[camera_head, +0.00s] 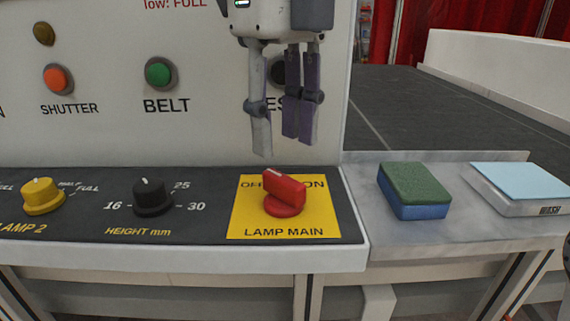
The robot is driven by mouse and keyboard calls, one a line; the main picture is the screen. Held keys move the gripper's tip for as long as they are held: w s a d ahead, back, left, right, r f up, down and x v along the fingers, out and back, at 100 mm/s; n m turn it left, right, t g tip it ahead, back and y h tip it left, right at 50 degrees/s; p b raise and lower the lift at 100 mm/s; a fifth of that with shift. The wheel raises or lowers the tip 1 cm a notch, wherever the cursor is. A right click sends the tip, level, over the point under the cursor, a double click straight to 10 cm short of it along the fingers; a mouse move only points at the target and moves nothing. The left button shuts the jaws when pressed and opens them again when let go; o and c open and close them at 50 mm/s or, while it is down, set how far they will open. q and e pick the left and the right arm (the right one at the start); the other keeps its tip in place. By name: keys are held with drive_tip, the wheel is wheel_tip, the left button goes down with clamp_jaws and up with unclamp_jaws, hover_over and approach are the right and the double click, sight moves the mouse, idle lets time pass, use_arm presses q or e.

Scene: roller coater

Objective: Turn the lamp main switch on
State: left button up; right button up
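The lamp main switch is a red rotary knob (285,194) on a yellow plate (246,219) marked LAMP MAIN, on the sloped dark front panel. The label at its upper left is partly covered by the knob; ON reads at its upper right. The knob's white mark lies at its upper-left end, towards the partly covered label. My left gripper (284,145) hangs fingers down above and behind the knob in the picture, apart from it. A gap shows between its pale finger and its purple fingers, and nothing is held. My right gripper is out of view.
Left of the switch are a black height knob (153,197) and a yellow lamp 2 knob (42,197). Green belt (159,73) and orange shutter (58,79) buttons sit on the upright panel. A green-blue sponge (414,190) and a light-blue-topped block (522,182) lie on the right ledge.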

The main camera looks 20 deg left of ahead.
sight(283, 177)
use_arm(q)
drive_tip(key=f, duration=0.6)
drive_tip(key=shift+w+f, duration=0.15)
drive_tip(key=shift+w, duration=0.1)
clamp_jaws()
drive_tip(key=m, duration=0.9)
drive_tip(key=shift+m, duration=0.3)
drive_tip(key=m, duration=0.4)
drive_tip(key=shift+m, duration=2.1)
